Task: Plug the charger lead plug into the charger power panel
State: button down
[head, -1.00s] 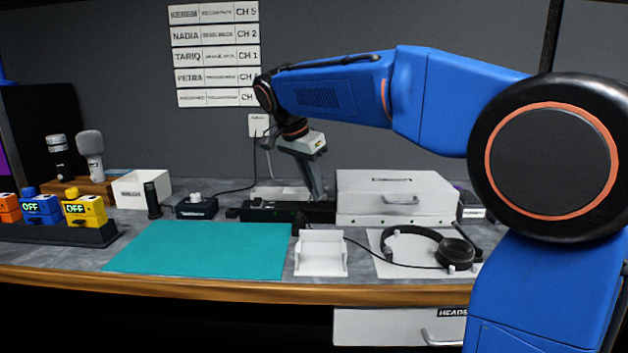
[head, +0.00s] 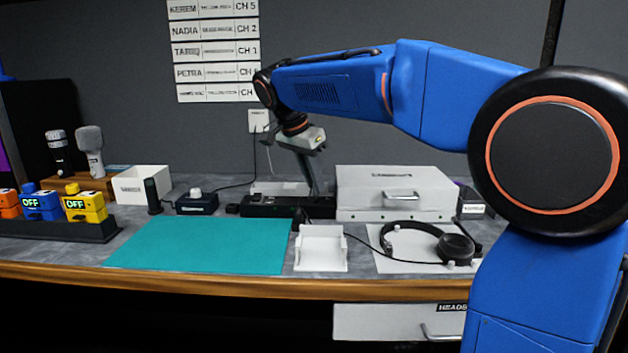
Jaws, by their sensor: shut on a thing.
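My gripper (head: 314,188) points down at the back of the worktop, just left of the white drawer case. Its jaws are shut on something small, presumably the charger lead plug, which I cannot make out. The fingertips are in line with a long black strip unit (head: 272,206), and I cannot tell whether they touch it. I cannot clearly identify the charger power panel. A small white plate (head: 258,121) on the back wall, its label too small to read, has a dark lead running down from it towards a dark box (head: 197,203).
The white drawer case (head: 395,190) stands close to the right of my gripper. In front are a white cradle (head: 320,250), headphones (head: 425,240) with a loose cable, and a teal mat (head: 205,245), which is clear. A white bin (head: 142,186) and microphones stand left.

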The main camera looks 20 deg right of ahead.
jog(key=shift+f, duration=1.1)
dwell(0.5)
jog(key=c, duration=1.7)
grip_release()
jog(key=shift+o, duration=0.2)
jog(key=v, duration=1.7)
jog(key=shift+s+r, duration=0.1)
jog(key=shift+s, duration=0.05)
